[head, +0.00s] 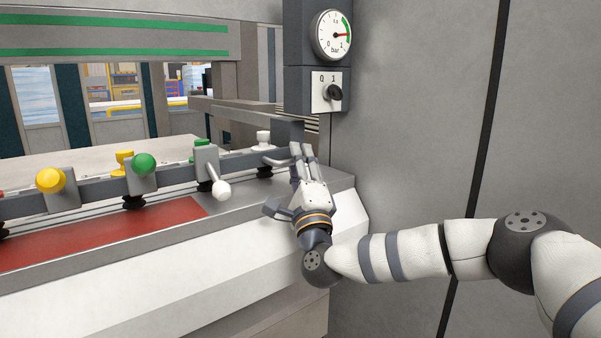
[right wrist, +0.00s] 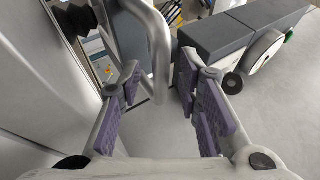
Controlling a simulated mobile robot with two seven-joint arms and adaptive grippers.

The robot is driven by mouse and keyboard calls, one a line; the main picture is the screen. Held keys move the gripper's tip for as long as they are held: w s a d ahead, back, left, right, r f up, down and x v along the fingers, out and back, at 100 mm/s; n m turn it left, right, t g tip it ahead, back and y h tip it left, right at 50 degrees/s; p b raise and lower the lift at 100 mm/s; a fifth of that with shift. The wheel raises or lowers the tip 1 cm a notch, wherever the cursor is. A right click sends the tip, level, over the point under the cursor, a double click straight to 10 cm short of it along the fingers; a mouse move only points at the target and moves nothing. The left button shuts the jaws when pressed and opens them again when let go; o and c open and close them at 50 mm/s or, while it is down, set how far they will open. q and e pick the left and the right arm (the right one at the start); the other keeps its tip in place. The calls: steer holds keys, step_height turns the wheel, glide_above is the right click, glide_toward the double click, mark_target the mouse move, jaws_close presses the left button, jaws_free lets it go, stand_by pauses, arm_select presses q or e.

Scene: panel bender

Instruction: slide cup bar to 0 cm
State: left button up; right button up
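The cup bar (head: 95,188) is a long dark grey rail with black suction cups beneath it. It carries coloured knobs and runs across the bench towards my right gripper. My right gripper (head: 301,152) is at the bar's right end, with its fingers pointing away from me. In the right wrist view its purple-padded fingers (right wrist: 159,82) are spread apart. A bent grey metal tube, which looks like a handle (right wrist: 160,45), shows in the gap between them; I cannot tell whether they touch it. No centimetre scale is readable. My left gripper is out of view.
A dark post with a pressure gauge (head: 332,35) and a rotary switch (head: 328,91) rises behind my gripper. A grey wall panel (head: 420,110) fills the right side. A red strip (head: 110,236) lies along the bench in front of the bar.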

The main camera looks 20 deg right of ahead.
steer(key=v, duration=1.1)
steer(key=shift+s, duration=0.1)
